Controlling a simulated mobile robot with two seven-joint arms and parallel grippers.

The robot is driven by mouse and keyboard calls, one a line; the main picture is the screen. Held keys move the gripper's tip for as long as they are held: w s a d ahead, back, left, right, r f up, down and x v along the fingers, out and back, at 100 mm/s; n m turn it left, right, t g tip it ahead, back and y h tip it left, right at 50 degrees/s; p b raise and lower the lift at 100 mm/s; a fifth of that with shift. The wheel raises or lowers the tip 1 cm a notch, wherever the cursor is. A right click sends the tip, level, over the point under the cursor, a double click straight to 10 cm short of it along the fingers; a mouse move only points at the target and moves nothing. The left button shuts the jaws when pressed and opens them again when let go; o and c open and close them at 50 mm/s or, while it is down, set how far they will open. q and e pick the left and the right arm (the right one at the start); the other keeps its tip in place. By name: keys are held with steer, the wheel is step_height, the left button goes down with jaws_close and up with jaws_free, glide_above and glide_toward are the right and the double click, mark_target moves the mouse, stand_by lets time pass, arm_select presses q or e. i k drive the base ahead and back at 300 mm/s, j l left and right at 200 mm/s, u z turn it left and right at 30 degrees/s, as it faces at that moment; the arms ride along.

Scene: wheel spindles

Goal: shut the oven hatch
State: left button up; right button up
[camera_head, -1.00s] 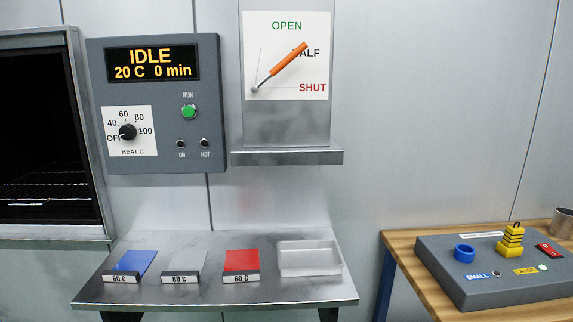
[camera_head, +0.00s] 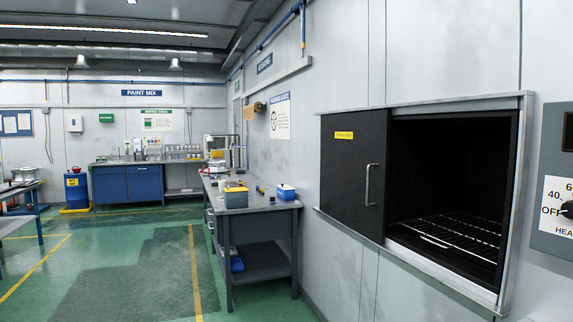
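The oven hatch (camera_head: 354,171) is a dark sliding panel with a yellow label (camera_head: 344,135) and an upright metal handle (camera_head: 369,184) near its right edge. It stands at the left of the oven frame, and the oven opening (camera_head: 447,185) to its right is uncovered. A wire rack (camera_head: 455,236) shows inside the dark chamber. Neither of my grippers is in the head view.
The grey control box (camera_head: 556,180) with its heat dial is at the right edge. A workbench (camera_head: 252,205) with boxes stands along the wall left of the oven. Green floor (camera_head: 140,275) in front is clear. A blue drum (camera_head: 76,190) stands far left.

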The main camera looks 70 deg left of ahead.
mark_target(356, 153)
steer(key=u, duration=1.7)
steer(key=i+u, duration=0.2)
steer(key=i+j+u, duration=0.3)
steer(key=i, duration=0.3)
steer(key=i+u, duration=0.3)
steer(key=i, duration=1.9)
steer(key=i+j+z, duration=0.1)
steer(key=i, duration=0.45)
steer(key=i+j, duration=0.1)
steer(key=i, duration=0.45)
steer(key=i+j+z, duration=0.15)
steer(key=i, duration=0.35)
